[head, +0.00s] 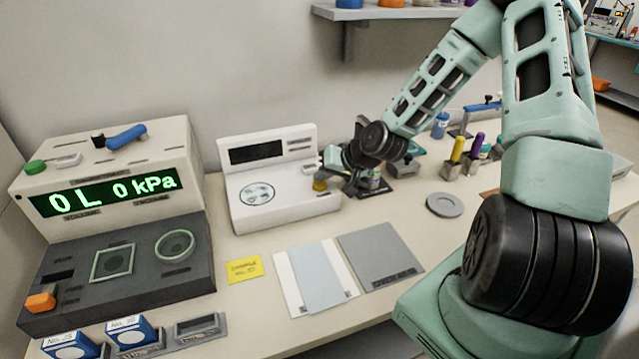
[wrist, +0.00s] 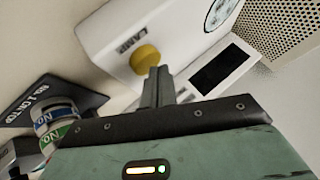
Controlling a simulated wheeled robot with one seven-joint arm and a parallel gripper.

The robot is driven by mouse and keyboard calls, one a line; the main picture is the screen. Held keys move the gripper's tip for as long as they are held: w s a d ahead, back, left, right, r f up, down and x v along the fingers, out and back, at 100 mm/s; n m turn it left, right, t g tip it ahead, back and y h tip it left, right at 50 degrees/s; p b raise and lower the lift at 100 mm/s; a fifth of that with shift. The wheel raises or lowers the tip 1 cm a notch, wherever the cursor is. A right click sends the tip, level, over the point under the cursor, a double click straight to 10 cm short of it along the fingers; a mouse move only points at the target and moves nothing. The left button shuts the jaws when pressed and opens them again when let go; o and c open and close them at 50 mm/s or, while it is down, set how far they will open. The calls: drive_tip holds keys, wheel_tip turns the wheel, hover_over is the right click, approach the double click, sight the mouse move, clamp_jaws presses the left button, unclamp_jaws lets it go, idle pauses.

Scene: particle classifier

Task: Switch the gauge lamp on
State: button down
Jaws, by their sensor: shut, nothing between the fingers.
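The white gauge unit (head: 262,209) stands at the back of the bench, with a dark screen (head: 256,152) and a round dial (head: 257,194). A yellow lamp button (head: 320,185) sits at its right front corner. The wrist view shows the yellow button (wrist: 145,59) beside the word LAMP on the white housing (wrist: 120,25). My gripper (head: 326,163) is at the unit's right side, close to the button. In the wrist view my gripper's fingers (wrist: 158,75) are shut and empty, their tips just beside the button. I cannot tell whether they touch it. The screen (wrist: 222,69) looks dark.
A console with a green "0 L 0 kPa" readout (head: 105,192) stands at the left. A yellow note (head: 244,269) and flat sheets (head: 314,277) lie in front of the gauge unit.

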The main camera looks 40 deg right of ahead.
sight(323, 185)
drive_tip(key=shift+f+b, duration=0.5)
drive_tip(key=shift+f, duration=0.3)
idle(0.5)
drive_tip(key=shift+r, duration=0.1)
drive_tip(key=shift+r+p, duration=1.2)
wheel_tip(323, 185, up, 5)
drive_tip(key=p, duration=0.4)
drive_tip(key=shift+p, duration=0.4)
idle(0.4)
